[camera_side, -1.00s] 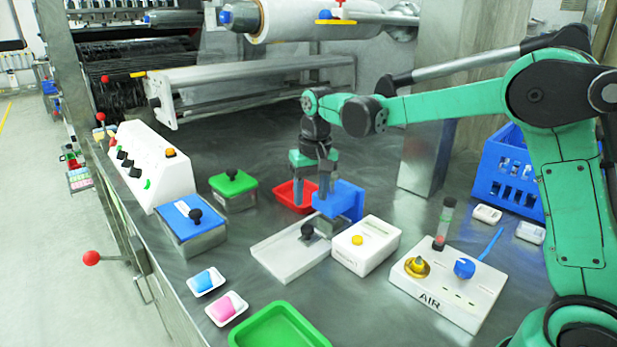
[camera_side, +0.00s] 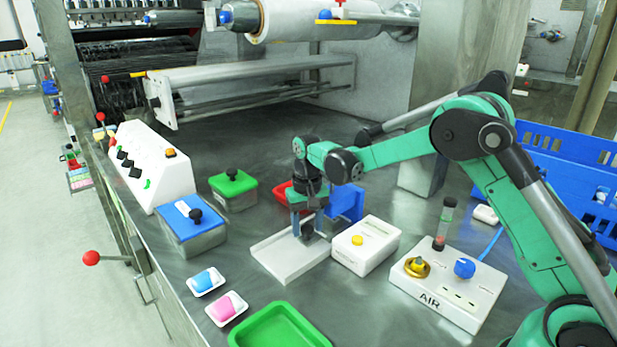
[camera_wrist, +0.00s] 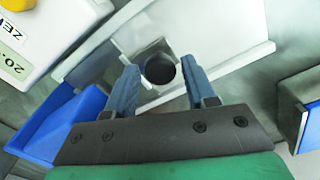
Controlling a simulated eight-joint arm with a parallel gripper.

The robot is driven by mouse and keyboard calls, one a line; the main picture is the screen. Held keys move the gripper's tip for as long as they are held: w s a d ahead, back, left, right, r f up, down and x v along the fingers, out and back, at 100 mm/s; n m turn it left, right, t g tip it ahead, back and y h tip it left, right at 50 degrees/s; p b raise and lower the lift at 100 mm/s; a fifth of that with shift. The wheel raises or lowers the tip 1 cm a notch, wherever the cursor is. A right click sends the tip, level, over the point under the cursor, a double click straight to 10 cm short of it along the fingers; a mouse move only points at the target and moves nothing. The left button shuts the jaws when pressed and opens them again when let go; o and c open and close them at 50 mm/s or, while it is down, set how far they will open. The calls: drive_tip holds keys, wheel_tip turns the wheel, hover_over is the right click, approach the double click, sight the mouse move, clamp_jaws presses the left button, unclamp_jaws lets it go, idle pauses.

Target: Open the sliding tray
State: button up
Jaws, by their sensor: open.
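A flat white tray (camera_side: 280,262) with low raised edges stands in the middle of the bench. I take it to be the sliding tray. A black round knob (camera_side: 307,230) on a small grey block stands at its back end; the knob also shows in the wrist view (camera_wrist: 160,69). My gripper (camera_side: 308,228) points down over the knob. In the wrist view its two blue-grey fingers (camera_wrist: 160,78) stand apart, one on each side of the knob, with gaps visible. My fingers partly hide the knob in the side view.
A white box with a yellow button (camera_side: 365,248) stands close at right. A blue open part (camera_side: 347,203) and a red tray (camera_side: 283,190) are just behind. Blue-lidded (camera_side: 190,215) and green-lidded (camera_side: 233,182) boxes stand left. A green tray (camera_side: 262,318) lies in front.

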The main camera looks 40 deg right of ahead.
clamp_jaws()
idle(1.3)
